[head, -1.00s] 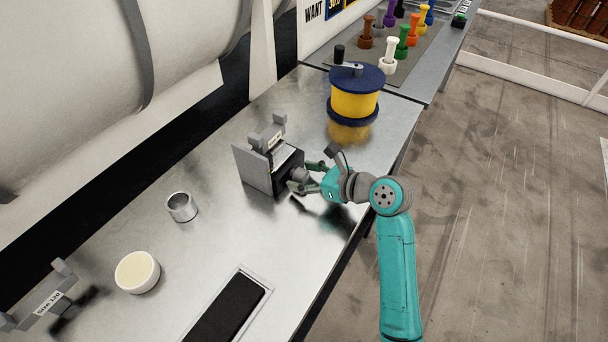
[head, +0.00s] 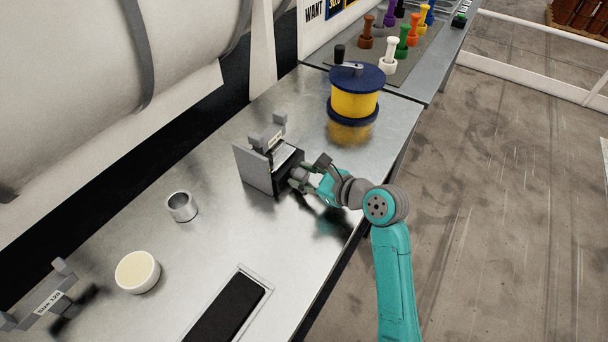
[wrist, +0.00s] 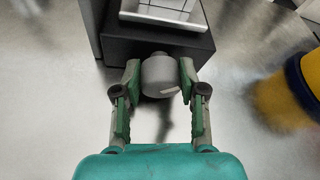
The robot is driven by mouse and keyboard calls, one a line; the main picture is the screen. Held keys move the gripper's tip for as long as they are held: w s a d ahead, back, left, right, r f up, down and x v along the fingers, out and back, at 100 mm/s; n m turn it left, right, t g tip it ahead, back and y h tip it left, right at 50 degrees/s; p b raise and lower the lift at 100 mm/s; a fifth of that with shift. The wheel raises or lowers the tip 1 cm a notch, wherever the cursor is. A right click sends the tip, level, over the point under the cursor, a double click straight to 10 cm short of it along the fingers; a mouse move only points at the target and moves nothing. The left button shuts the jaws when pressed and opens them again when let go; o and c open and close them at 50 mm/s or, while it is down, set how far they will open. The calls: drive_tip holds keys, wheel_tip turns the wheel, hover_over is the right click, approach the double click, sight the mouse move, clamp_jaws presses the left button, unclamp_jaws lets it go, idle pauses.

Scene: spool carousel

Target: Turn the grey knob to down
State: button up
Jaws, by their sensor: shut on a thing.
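The grey knob (wrist: 160,76) is on the front of a dark box (wrist: 118,45), with a pale mark low on its face in the wrist view. My gripper (wrist: 160,82) has one finger on each side of the knob and is shut on it. In the head view, my gripper (head: 302,179) reaches the front of the same dark box (head: 290,172) and mostly hides the knob. The box stands against a grey upright plate (head: 256,170).
A yellow spool with dark blue flanges (head: 354,98) stands behind on the metal table. A metal ring (head: 181,207) and a cream-topped round tub (head: 137,272) stand to the left. A dark inset strip (head: 230,310) lies in front. Several coloured pegs stand farther back.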

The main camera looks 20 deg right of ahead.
drive_tip(key=o, duration=1.1)
drive_tip(key=shift+o, duration=0.2)
drive_tip(key=v, duration=1.2)
drive_tip(key=shift+w+d+f+m+g+y, duration=0.1)
drive_tip(key=shift+w+d+m+g+y, duration=0.15)
drive_tip(key=shift+w, duration=0.2)
drive_tip(key=shift+w+d+f+m+g+y, duration=0.1)
drive_tip(key=shift+w+d+m+g+y, duration=0.15)
drive_tip(key=shift+w+y, duration=0.15)
drive_tip(key=shift+w+f+m+g+y, duration=0.15)
drive_tip(key=shift+w+m+g+y, duration=0.15)
drive_tip(key=shift+w, duration=0.15)
drive_tip(key=x, duration=1)
drive_tip(key=shift+w+a+f, duration=0.1)
drive_tip(key=shift+w+a, duration=0.1)
